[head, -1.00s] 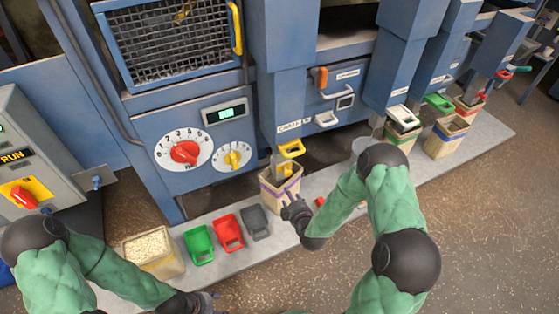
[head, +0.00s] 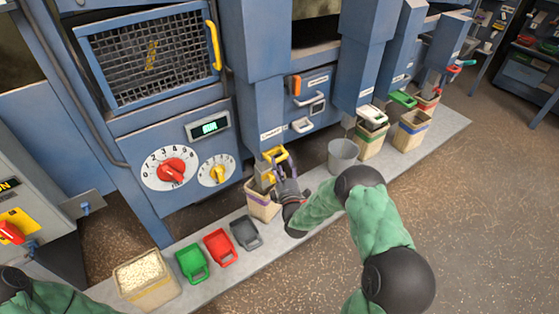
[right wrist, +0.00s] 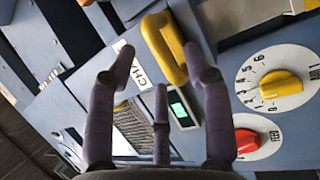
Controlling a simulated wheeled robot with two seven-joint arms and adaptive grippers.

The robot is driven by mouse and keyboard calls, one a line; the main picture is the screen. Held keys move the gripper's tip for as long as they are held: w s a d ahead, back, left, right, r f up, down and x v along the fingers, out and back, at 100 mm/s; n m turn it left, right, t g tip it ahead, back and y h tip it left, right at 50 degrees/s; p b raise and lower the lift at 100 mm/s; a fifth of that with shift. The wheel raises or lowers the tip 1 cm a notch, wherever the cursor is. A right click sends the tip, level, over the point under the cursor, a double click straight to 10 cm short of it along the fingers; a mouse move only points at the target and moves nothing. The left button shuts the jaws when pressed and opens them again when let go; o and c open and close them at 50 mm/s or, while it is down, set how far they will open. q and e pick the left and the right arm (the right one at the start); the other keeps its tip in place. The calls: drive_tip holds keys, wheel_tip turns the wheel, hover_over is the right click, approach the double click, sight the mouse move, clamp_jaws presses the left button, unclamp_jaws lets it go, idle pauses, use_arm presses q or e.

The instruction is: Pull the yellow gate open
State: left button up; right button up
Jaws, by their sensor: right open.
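The yellow gate (head: 275,154) is at the foot of a blue chute, above a tan bin with a purple band (head: 262,207). My right gripper (head: 281,172) is just below and to the right of the gate's handle, above the bin. In the right wrist view the yellow handle (right wrist: 164,46) lies across the space between the tips of my open fingers (right wrist: 165,70). I cannot tell whether any finger touches it. My left gripper is out of view; only part of that arm shows at the lower left.
Green (head: 192,262), red (head: 220,246) and grey (head: 245,232) scoops lie on the ledge beside a bin of pale grain (head: 146,278). A grey bucket (head: 343,155) stands right of my gripper. Other chutes with bins stand farther right. Open floor lies in front.

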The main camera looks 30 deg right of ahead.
sight(280, 160)
drive_tip(key=shift+b+x, duration=0.3)
drive_tip(key=shift+x, duration=1.5)
clamp_jaws()
